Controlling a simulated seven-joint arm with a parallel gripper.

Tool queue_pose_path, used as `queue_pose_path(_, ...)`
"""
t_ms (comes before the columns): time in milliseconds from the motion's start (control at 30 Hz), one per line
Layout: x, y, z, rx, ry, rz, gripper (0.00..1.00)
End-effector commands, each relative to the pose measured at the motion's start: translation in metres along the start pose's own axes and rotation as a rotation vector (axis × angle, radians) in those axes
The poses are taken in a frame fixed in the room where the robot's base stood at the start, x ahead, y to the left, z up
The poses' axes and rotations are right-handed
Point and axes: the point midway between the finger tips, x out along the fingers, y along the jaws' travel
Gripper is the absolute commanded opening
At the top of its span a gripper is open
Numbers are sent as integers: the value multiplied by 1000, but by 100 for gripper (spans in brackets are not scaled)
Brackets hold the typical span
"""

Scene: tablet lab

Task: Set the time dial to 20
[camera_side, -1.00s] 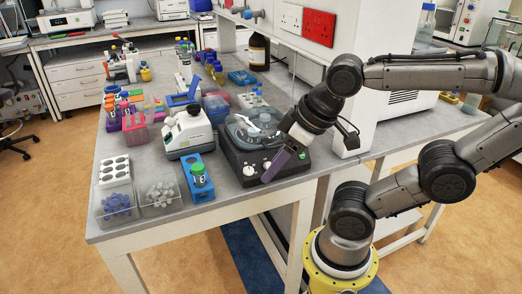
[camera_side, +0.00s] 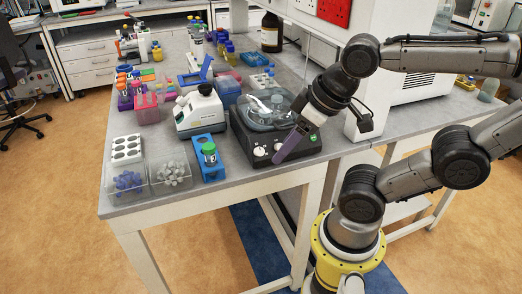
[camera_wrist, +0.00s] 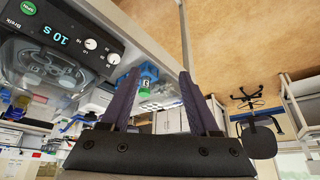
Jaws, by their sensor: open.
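The black device (camera_side: 240,128) with a clear round lid stands near the table's front edge. Its front panel has two white knobs, a left one (camera_side: 260,152) and a right one (camera_side: 278,147). In the wrist view the knobs (camera_wrist: 90,44) and (camera_wrist: 113,58) show beside a display (camera_wrist: 54,34) reading "10 S". The small labels do not show which knob is the time dial. My gripper (camera_side: 278,158) has purple fingers pointing down in front of the panel, close to the right knob and apart from it. In the wrist view my gripper (camera_wrist: 160,76) is open and empty.
Left of the device are a blue rack (camera_side: 209,172) with a green-capped tube, a white instrument (camera_side: 198,112), and clear bins of blue (camera_side: 128,182) and grey (camera_side: 171,173) pieces. A white cabinet wall stands behind my arm. The floor in front is free.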

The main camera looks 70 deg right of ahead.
Motion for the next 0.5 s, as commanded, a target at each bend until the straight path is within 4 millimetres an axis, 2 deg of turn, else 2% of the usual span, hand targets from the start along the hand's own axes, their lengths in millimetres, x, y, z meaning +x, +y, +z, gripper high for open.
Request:
queue_pose_path(100,-5,-2,1,68,-19,-7,62)
queue_pose_path(267,-18,2,-25,282,-104,0,62)
queue_pose_path(367,-19,13,-44,431,-168,22,62)
queue_pose_path(500,-13,40,-72,651,-263,59,62)
